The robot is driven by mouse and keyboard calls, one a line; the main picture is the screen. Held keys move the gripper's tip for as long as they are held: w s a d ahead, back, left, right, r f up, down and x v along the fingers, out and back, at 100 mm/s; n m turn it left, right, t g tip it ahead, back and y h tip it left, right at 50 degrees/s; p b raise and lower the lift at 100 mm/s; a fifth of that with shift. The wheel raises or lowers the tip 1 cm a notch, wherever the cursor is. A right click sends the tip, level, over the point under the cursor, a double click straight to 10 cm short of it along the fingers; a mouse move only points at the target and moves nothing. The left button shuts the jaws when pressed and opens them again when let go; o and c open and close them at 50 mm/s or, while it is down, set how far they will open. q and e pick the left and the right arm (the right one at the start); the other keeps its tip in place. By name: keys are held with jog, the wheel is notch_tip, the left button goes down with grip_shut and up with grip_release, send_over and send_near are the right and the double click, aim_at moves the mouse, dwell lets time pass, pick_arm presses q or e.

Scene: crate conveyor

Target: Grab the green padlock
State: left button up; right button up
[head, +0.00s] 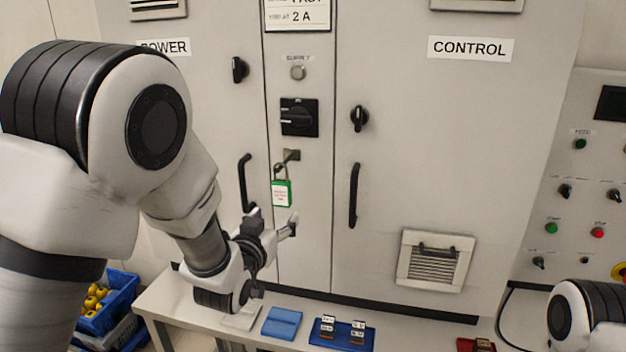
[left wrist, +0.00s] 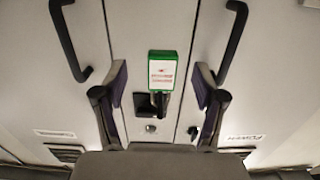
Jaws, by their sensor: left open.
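The green padlock (head: 282,193) hangs by its shackle from a small hasp (head: 291,155) on the cabinet's narrow middle panel. It has a white label with red print. My left gripper (head: 274,222) is open, in front of the panel and just below and left of the padlock in the head view. In the left wrist view the padlock (left wrist: 162,71) appears between the two spread fingers (left wrist: 160,85), touching neither. How far ahead of the fingertips it is, I cannot tell. My right gripper is not visible; only part of my right arm shows at the lower right.
Black door handles (head: 354,195) (head: 246,183) flank the padlock. A bench (head: 180,300) below bears a blue case (head: 282,323) and a blue tray (head: 368,338) with small blocks. A blue bin (head: 122,288) stands at lower left.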

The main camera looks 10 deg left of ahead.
aim_at(279, 188)
pick_arm(q)
jog(key=r, duration=0.3)
jog(key=shift+d+r+t, duration=0.1)
jog(key=shift+d+t, duration=0.15)
jog(key=shift+t, duration=0.05)
jog(key=w+p, duration=0.1)
jog(key=w, duration=0.1)
jog(key=w+p, duration=0.1)
jog(key=w, duration=0.1)
jog(key=w+r+p, duration=0.1)
jog(key=w, duration=0.1)
jog(key=shift+a, duration=0.2)
jog(key=shift+w, duration=0.3)
jog(key=shift+s+a, duration=0.15)
jog(key=shift+a, duration=0.1)
jog(key=shift+d, duration=0.15)
jog(key=c, duration=1.3)
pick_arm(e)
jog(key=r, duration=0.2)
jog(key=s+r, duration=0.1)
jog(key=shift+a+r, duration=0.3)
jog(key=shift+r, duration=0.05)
